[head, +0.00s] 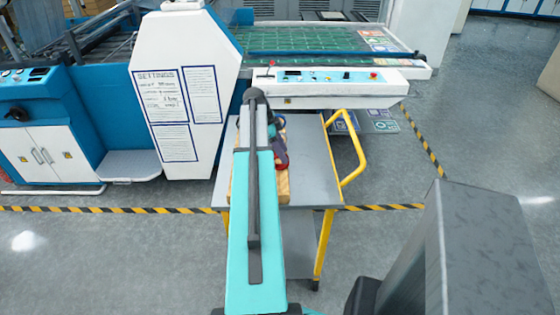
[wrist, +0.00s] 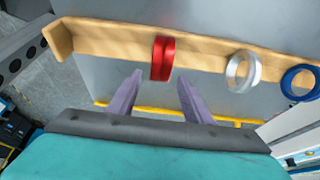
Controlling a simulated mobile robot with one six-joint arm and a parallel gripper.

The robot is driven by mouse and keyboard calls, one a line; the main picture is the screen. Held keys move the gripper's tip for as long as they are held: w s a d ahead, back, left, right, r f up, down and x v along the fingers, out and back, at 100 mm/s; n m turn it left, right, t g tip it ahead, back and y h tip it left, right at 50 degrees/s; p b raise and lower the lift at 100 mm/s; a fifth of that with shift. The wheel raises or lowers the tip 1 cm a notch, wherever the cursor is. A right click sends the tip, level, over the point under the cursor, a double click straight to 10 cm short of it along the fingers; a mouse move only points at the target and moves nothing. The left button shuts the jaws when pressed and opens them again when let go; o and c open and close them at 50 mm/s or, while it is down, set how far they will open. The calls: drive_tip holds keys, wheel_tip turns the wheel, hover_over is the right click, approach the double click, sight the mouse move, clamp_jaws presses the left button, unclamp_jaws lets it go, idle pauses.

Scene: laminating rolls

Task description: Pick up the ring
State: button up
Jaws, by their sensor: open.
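In the wrist view a red ring (wrist: 162,58) stands upright on a wooden holder (wrist: 110,39). It is seen nearly edge-on. A silver ring (wrist: 242,71) and a blue ring (wrist: 300,82) stand to its right on the same holder. My gripper (wrist: 157,80) is open and empty, with its two purple fingers spread apart. The red ring lies just beyond the fingertips, roughly between them and not gripped.
The holder rests on a grey cart top (head: 312,170) with a yellow handle (head: 352,160). A large white and blue machine (head: 187,90) stands behind and left of the cart. Open floor (head: 500,140) lies to the right, past striped tape.

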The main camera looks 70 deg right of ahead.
drive_tip(key=shift+p+x, duration=0.55)
drive_tip(key=shift+x, duration=1.3)
clamp_jaws()
drive_tip(key=shift+r, duration=0.1)
drive_tip(key=shift+r+b, duration=0.8)
drive_tip(key=shift+r, duration=0.85)
drive_tip(key=w+a+b, duration=0.1)
drive_tip(key=w+a, duration=0.1)
drive_tip(key=w, duration=0.2)
drive_tip(key=w+a+r+b, duration=0.1)
drive_tip(key=w+a, duration=0.2)
drive_tip(key=w, duration=0.2)
drive_tip(key=w+a+b, duration=0.1)
drive_tip(key=w+a, duration=0.1)
drive_tip(key=w, duration=0.3)
drive_tip(key=shift+w+a+r+b, duration=0.1)
drive_tip(key=shift+a+r+b, duration=0.15)
drive_tip(key=shift+r+b, duration=0.1)
